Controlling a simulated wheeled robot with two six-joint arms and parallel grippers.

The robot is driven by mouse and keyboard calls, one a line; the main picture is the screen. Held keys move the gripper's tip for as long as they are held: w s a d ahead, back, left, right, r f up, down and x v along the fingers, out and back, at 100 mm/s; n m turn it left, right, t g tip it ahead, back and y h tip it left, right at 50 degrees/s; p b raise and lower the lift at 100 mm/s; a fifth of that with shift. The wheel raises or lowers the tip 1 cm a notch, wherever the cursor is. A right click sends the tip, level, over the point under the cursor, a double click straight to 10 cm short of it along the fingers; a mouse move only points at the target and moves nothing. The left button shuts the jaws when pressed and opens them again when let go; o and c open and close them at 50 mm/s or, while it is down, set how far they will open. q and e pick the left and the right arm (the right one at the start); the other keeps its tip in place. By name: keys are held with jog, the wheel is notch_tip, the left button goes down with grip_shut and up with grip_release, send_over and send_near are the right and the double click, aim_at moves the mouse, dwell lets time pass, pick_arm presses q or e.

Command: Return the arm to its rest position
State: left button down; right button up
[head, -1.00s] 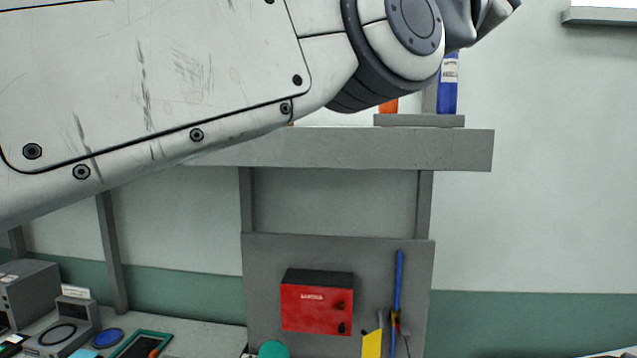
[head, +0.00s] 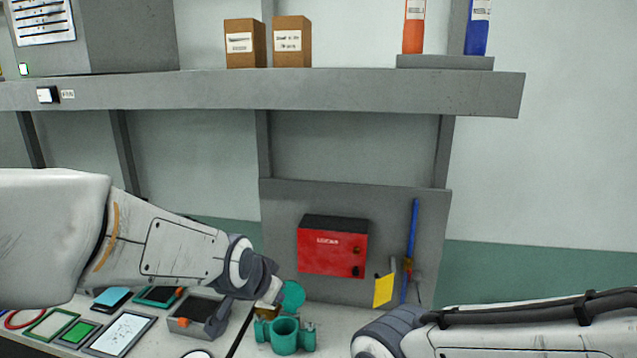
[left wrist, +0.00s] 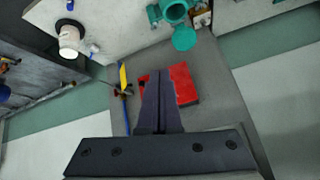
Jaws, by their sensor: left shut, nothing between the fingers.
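My left arm (head: 180,240) comes in from the left in the head view, low over the bench. Its gripper (head: 272,292) is near the green pump body (head: 286,336) and the round teal disc (head: 292,295); I cannot tell if it touches them. In the left wrist view my left gripper (left wrist: 161,75) has its two fingers together with nothing between them, in front of the red box (left wrist: 184,82). My right arm (head: 530,325) reaches in from the right at the bottom of the head view; its gripper is out of frame.
The red box (head: 332,246), a yellow tag (head: 383,290) and a blue rod (head: 411,240) are on the grey back panel. A shelf (head: 380,95) with boxes and bottles runs above. Framed trays (head: 122,333) and a grey orange-marked device (head: 198,316) lie on the bench at left.

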pick_arm(q)
jog(key=s+a+f+n+g+y, duration=0.2)
jog(key=s+a+f+n+g, duration=0.35)
jog(key=s+a+f, duration=0.65)
pick_arm(e)
jog(key=c, duration=0.5)
grip_shut()
pick_arm(q)
jog(key=s+d+r+m+g, duration=0.1)
jog(key=s+d+r+m, duration=0.2)
jog(key=s+d, duration=0.4)
jog(key=s+d+r+m+g+h, duration=0.1)
jog(key=s+d+r+m, duration=0.2)
jog(key=s+d, duration=0.4)
jog(key=shift+s+d+r+m, duration=0.25)
jog(key=shift+d+m, duration=0.1)
jog(key=shift+d, duration=0.35)
jog(key=shift+a, duration=0.1)
pick_arm(e)
jog(key=shift+a, duration=0.1)
